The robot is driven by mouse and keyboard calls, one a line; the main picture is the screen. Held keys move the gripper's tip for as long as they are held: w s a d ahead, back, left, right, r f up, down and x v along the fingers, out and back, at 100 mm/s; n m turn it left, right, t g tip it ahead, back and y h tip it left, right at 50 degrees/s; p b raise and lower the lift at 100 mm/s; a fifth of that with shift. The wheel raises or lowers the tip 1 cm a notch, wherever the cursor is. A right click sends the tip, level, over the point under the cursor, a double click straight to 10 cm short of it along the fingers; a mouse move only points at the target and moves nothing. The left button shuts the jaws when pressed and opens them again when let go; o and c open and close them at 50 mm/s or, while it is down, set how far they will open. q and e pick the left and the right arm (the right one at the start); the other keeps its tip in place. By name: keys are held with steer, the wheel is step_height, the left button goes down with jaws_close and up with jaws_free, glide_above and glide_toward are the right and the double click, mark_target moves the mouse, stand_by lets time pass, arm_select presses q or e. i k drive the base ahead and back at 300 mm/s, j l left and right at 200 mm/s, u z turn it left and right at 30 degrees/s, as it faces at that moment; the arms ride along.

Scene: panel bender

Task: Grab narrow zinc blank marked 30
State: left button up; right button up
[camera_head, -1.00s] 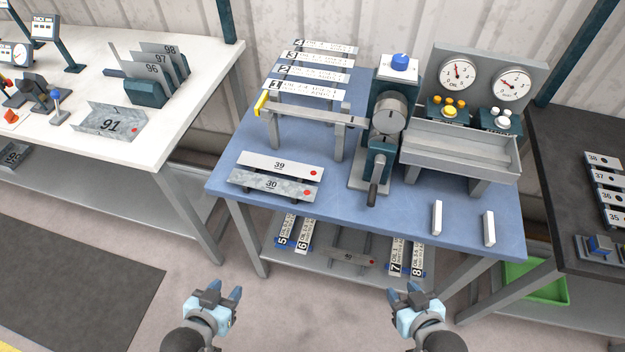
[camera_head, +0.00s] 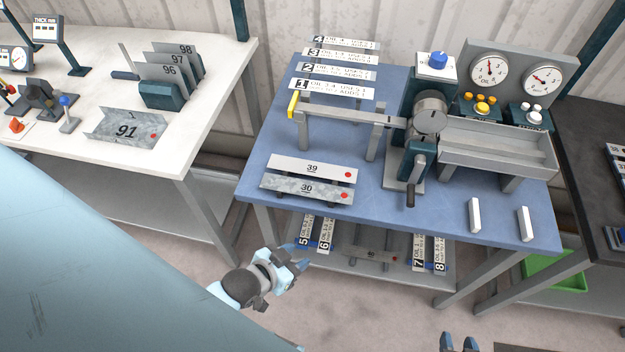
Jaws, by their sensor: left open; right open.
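The narrow zinc blank marked 30 (camera_head: 290,188) is a mottled grey strip with a red dot at its right end. It lies near the front left edge of the blue bench (camera_head: 420,218), on dark supports. A paler blank marked 39 (camera_head: 290,167) lies just behind it. My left gripper (camera_head: 296,255) is open and empty, in front of the bench and lower than blank 30, apart from it. My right gripper (camera_head: 459,340) shows only its fingertips at the bottom edge, open, with nothing seen between them.
A bending machine with a crank (camera_head: 411,190) and a grey trough (camera_head: 490,150) stands right of the blanks. Numbered strips lie behind. Two white posts (camera_head: 475,215) stand at the front right. A lower shelf (camera_head: 345,262) holds more strips. My own arm covers the lower left.

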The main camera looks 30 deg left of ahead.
mark_target(271, 181)
steer(key=k+j+z, duration=0.15)
steer(key=j, duration=0.2)
steer(key=j+z, duration=0.15)
steer(key=j, duration=0.2)
steer(key=k+j+z, duration=0.2)
steer(key=k+j, duration=0.1)
steer(key=j, duration=0.25)
steer(key=k+j+z, duration=0.1)
steer(key=j, duration=0.3)
steer(key=k+j, duration=0.15)
steer(key=j, duration=0.2)
steer(key=z, duration=0.05)
